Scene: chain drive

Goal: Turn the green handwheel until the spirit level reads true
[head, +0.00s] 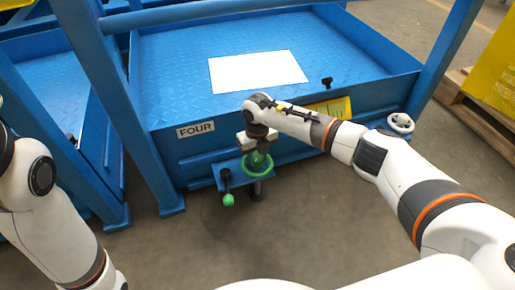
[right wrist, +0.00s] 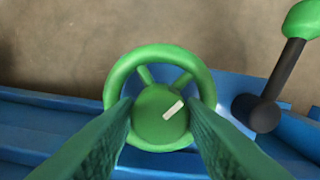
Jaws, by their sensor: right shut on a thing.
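The green handwheel (head: 257,167) sits on a small blue bracket at the front of the blue platform marked FOUR. In the right wrist view the handwheel (right wrist: 161,62) shows its ring, spokes and a round hub with a white mark. My right gripper (head: 259,152) reaches down over it, its fingers on either side of the hub, shut on the wheel. A yellow plate (head: 340,108) on the platform's front edge is partly behind my right arm; I cannot tell whether it carries the spirit level, and no bubble is readable. My left gripper is out of view.
A black lever with a green knob (head: 228,199) stands close left of the handwheel; its knob also shows in the right wrist view (right wrist: 303,19). A white handwheel (head: 401,123) is at the platform's right. A white sheet (head: 257,71) and a small black knob (head: 327,82) are on top.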

